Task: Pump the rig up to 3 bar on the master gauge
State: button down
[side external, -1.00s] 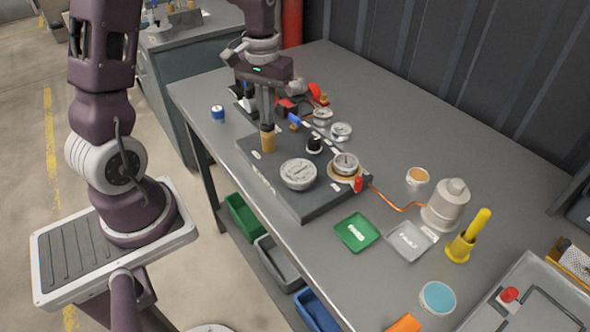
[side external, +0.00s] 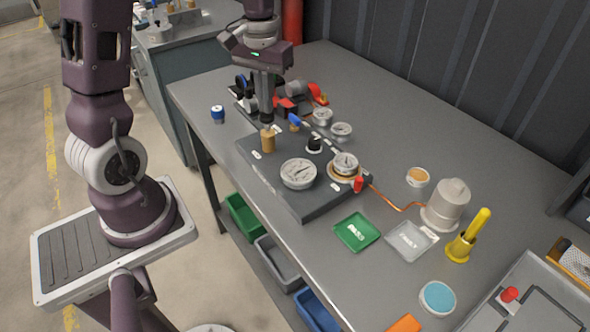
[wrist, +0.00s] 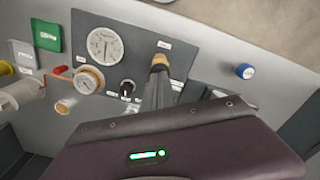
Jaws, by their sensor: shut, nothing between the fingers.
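The rig is a dark grey panel (side external: 308,205) on the bench. A large white dial gauge (side external: 298,174) sits on it and also shows in the wrist view (wrist: 105,46). A smaller gauge with a brass rim (side external: 345,164) sits at its right and shows in the wrist view (wrist: 89,80). A tan, wooden-looking pump handle (side external: 268,142) stands upright on the panel's left part. My gripper (side external: 267,123) is shut and empty, its tips just above the handle top. In the wrist view the fingers overlap the handle (wrist: 159,62), so contact cannot be told. The dial readings are too small to read.
A black knob (side external: 314,145) stands between handle and gauges. Valves with blue and red levers (side external: 295,119) lie behind. A green PASS tray (side external: 356,232), a grey tray (side external: 410,241) and a grey vessel (side external: 447,205) are at right. A blue-capped item (side external: 217,114) stands left.

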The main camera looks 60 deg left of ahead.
notch_tip(320, 180, up, 7)
dwell(0.4)
jog(key=s+d+r+m+t, duration=0.2)
jog(key=s+d+m, duration=0.1)
jog(key=s+d, duration=0.4)
jog(key=s+d+r+m+t, duration=0.2)
jog(key=s+d+m+t, duration=0.1)
jog(key=s+d, duration=0.4)
jog(key=shift+s+t, duration=0.3)
jog(key=shift+s, duration=0.9)
dwell(4.7)
